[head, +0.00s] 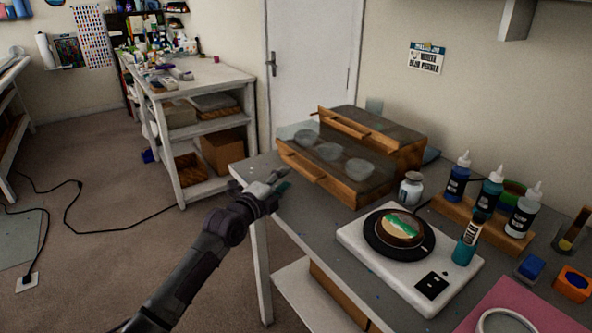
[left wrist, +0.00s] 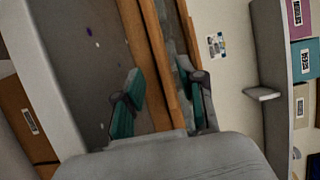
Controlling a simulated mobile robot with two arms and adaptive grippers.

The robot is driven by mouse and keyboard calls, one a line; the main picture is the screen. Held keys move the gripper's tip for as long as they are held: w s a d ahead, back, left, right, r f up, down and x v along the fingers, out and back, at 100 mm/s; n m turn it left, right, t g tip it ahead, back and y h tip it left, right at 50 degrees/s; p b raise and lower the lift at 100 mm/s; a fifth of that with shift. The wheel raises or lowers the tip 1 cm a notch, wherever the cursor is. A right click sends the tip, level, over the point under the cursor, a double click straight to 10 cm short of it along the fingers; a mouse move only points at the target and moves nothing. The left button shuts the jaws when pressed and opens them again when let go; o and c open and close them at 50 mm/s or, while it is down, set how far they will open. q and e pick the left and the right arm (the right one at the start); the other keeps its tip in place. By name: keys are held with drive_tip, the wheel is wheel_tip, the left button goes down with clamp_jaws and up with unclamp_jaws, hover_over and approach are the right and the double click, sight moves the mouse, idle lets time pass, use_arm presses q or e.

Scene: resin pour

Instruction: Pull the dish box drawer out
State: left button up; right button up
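The wooden dish box (head: 408,157) stands on the grey work table, with a dark top. A wooden handle bar (head: 303,168) runs along the drawer front. My left gripper (head: 277,181) is just in front of that bar, near the table's left edge. In the left wrist view its teal fingers (left wrist: 160,75) are apart, with wooden edges (left wrist: 158,60) showing between them. Contact cannot be told. My right gripper is not in view.
A small white jar (head: 411,189) stands right of the box. A white scale (head: 410,263) with a round dark plate, and bottles (head: 489,187) on a wooden stand, are farther right. The table top (head: 312,213) in front of the box is mostly clear.

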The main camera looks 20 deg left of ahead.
sight(297, 169)
use_arm(q)
drive_tip(key=x, duration=0.6)
drive_tip(key=shift+d+b, duration=0.1)
drive_tip(key=shift+b, duration=0.2)
clamp_jaws()
